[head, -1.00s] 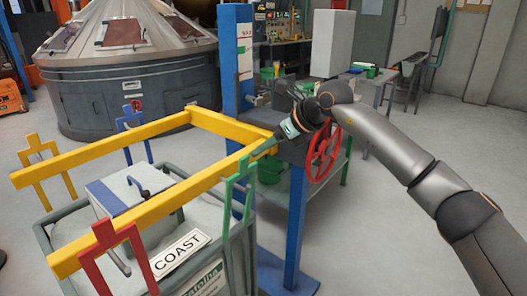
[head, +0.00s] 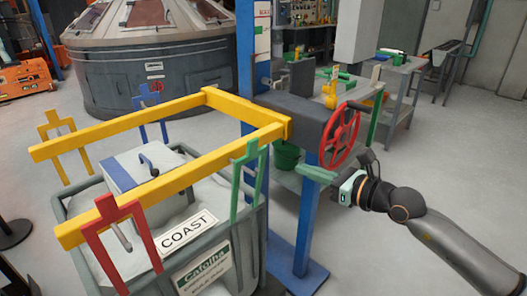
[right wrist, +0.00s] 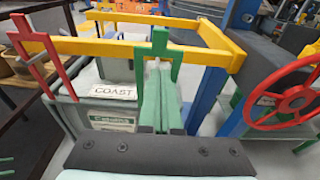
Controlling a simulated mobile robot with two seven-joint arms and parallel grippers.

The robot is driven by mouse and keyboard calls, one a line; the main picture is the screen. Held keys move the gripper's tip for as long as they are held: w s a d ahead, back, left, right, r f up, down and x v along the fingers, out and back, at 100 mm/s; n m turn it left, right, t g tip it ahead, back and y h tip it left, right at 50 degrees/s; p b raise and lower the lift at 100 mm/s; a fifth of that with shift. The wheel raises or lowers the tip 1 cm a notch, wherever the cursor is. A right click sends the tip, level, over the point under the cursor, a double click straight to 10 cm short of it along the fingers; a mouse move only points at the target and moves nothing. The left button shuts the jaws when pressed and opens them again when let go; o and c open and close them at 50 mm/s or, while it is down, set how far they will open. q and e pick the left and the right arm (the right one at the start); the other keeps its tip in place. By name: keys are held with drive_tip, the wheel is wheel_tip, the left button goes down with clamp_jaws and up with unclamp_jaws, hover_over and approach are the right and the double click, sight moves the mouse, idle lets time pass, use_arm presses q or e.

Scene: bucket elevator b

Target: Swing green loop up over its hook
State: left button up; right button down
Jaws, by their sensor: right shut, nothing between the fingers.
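The green loop (head: 236,190) stands upright at the bag's near right corner, its top crossing in front of the yellow lifting frame (head: 190,172). It also shows in the right wrist view (right wrist: 175,50), beyond my fingers. I cannot make out its hook or whether the loop sits over it. My right gripper (head: 303,166) is shut and empty, to the right of the loop and apart from it, near the blue post. In the right wrist view its pale green fingers (right wrist: 162,80) lie together and cover part of the loop. My left gripper is not in view.
The red loop (head: 140,225), yellow loop (head: 48,128) and blue loop (head: 137,103) stand at the other corners. A red handwheel (head: 340,136) and blue post (head: 305,215) are close to my right gripper.

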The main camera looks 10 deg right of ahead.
sight(255, 144)
drive_tip(key=x, duration=0.8)
drive_tip(key=r+p+x, duration=0.1)
drive_tip(key=x, duration=0.3)
drive_tip(key=shift+w+a+f, duration=0.1)
drive_tip(key=shift+w+a, duration=0.1)
drive_tip(key=shift+a, duration=0.05)
drive_tip(key=shift+w+a, duration=0.25)
drive_tip(key=shift+w, duration=0.2)
drive_tip(key=shift+w+a+r+g+p, duration=0.45)
drive_tip(key=shift+w+r+p, duration=0.25)
drive_tip(key=shift+p, duration=0.45)
drive_tip(key=shift+b+x, duration=0.4)
drive_tip(key=shift+x, duration=0.65)
drive_tip(key=shift+w+a, duration=0.15)
drive_tip(key=shift+w, duration=0.1)
